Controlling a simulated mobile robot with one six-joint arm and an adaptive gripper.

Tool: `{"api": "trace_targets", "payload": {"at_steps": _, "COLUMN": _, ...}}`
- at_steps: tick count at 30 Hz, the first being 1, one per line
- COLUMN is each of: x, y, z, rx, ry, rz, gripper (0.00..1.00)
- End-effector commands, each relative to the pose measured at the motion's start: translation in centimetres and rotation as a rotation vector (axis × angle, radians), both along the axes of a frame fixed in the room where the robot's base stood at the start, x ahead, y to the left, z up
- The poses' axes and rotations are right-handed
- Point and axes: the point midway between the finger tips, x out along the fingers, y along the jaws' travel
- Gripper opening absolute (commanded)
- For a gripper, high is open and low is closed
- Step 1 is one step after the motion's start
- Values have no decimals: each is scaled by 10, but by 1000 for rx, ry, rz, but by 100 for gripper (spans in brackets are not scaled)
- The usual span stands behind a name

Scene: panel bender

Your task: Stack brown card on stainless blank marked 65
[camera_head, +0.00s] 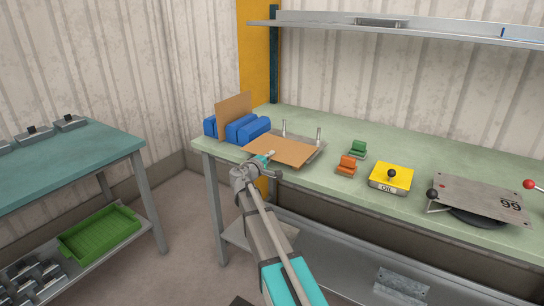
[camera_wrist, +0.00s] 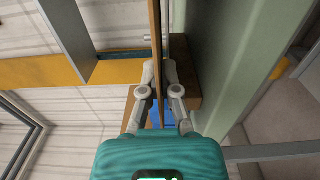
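A flat brown card (camera_head: 282,150) lies level over a grey metal sheet (camera_head: 317,153) at the left of the green bench. The sheet shows only along its right and far edges; any marking on it is hidden. My gripper (camera_head: 266,157) is at the card's near left edge. In the wrist view my gripper (camera_wrist: 158,68) has its fingers on both sides of the card (camera_wrist: 157,35), seen edge-on, and looks shut on it. I cannot tell whether the card touches the sheet. Another brown card (camera_head: 234,112) stands upright in a blue rack (camera_head: 246,128).
Two upright pins (camera_head: 318,136) stand behind the card. Green (camera_head: 358,148) and orange (camera_head: 346,165) blocks, a yellow OIL plate (camera_head: 390,178) and a grey plate reading 66 or 99 (camera_head: 475,195) lie to the right. A shelf (camera_head: 410,28) runs above.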

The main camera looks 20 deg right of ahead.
Motion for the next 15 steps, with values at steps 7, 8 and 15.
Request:
{"api": "trace_targets", "payload": {"at_steps": 7, "x": 0, "y": 0, "z": -3, "rx": 0, "ry": 0, "rz": 0, "gripper": 0}}
{"api": "trace_targets", "payload": {"at_steps": 8, "x": 0, "y": 0, "z": -4, "rx": 0, "ry": 0, "rz": -1, "gripper": 0}}
{"api": "trace_targets", "payload": {"at_steps": 15, "x": 0, "y": -1, "z": -6, "rx": 0, "ry": 0, "rz": -1, "gripper": 0}}
